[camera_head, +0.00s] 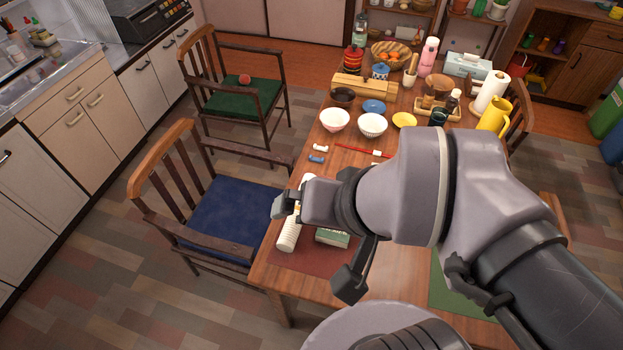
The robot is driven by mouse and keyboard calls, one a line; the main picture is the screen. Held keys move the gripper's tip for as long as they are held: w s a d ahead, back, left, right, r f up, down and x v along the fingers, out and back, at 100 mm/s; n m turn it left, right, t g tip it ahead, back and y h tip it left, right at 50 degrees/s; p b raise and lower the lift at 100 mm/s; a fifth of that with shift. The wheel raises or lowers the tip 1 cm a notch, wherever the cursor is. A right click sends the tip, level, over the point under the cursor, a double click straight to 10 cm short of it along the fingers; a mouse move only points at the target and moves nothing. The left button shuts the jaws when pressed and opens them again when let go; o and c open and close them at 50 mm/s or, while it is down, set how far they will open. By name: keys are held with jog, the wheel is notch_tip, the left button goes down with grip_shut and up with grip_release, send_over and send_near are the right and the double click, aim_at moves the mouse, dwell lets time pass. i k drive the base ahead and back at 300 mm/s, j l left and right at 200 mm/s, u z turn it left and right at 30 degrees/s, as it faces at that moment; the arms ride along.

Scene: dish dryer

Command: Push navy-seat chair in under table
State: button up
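The navy-seat chair (225,214) stands at the left side of the wooden table (287,278), with its slatted back (160,172) away from the table. Its navy seat faces the table, and the seat's right side comes close to the table's left edge; whether any of it is under the top is hard to tell. My gripper (318,243) is above the table's near left part, right of the seat. Its two dark fingers are spread wide with nothing held between them. My arm hides much of the table's near right side.
A green-seat chair (242,98) with a red ball (244,79) on it stands behind the navy one. A white roll (288,236) and a green-white box (332,238) lie below my gripper. Bowls (372,124) crowd the far table. Floor left of the chair is clear before the cabinets.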

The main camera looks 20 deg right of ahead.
aim_at(227, 228)
jog(key=k+j, duration=0.1)
jog(key=j, duration=0.2)
jog(key=i+j, duration=0.1)
jog(key=j, duration=0.3)
jog(key=i+j, duration=0.1)
jog(key=j, duration=0.35)
jog(key=i+j, duration=0.1)
jog(key=j, duration=0.3)
jog(key=i+j, duration=0.1)
jog(key=j, duration=0.35)
jog(key=i+j, duration=0.15)
jog(key=j, duration=0.25)
jog(key=i+j, duration=0.1)
jog(key=j, duration=0.3)
jog(key=i+j, duration=0.1)
jog(key=i, duration=0.8)
